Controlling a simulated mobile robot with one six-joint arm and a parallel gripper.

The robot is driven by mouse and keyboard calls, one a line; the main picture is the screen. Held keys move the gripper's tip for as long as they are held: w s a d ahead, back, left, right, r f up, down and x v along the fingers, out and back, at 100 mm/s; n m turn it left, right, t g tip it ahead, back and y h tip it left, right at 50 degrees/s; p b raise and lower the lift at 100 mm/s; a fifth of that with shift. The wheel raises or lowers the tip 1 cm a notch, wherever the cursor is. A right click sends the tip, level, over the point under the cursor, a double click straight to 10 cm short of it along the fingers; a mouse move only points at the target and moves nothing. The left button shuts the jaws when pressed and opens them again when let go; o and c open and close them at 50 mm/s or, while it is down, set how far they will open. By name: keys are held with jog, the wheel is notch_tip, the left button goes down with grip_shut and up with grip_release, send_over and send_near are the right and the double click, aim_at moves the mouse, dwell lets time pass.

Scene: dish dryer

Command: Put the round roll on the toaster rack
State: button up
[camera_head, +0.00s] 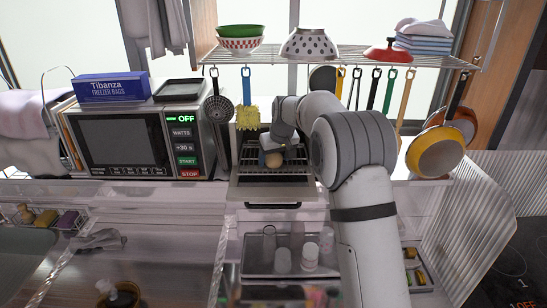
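A small round tan roll (273,159) is at the front of the toaster rack, directly below the end of my arm. The toaster rack (246,164) is a set of dark bars over a grey metal toaster body in the middle of the counter. My gripper (274,149) points down over the rack, right at the roll. Its fingers are small and dark here, so I cannot tell whether they grip the roll. I also cannot tell whether the roll touches the bars. My arm hides the rack's right side.
A microwave (126,146) stands left of the toaster, with a freezer-bag box (112,87) on it. A wire shelf (343,57) with bowls and hanging utensils runs above; a yellow sponge brush (247,118) hangs close to my arm. Pans (435,152) hang at right.

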jog(key=shift+o, duration=0.4)
jog(key=shift+r, duration=0.2)
jog(key=b+v, duration=0.2)
jog(key=v, duration=1)
jog(key=s+d+r+m, duration=0.15)
jog(key=s+d, duration=0.35)
jog(key=s, duration=0.6)
jog(key=s+d+f+m, duration=0.1)
jog(key=s+d+f, duration=0.1)
jog(key=s, duration=0.8)
jog(key=s+d+f+m+h, duration=0.1)
jog(key=s+d+f, duration=0.2)
jog(key=s, duration=0.6)
jog(key=s+d+f+m, duration=0.1)
jog(key=s+d+f, duration=0.1)
jog(key=s+f, duration=0.4)
jog(key=s, duration=0.4)
jog(key=shift+s+d+g+h, duration=0.3)
jog(key=shift+d+h, duration=0.1)
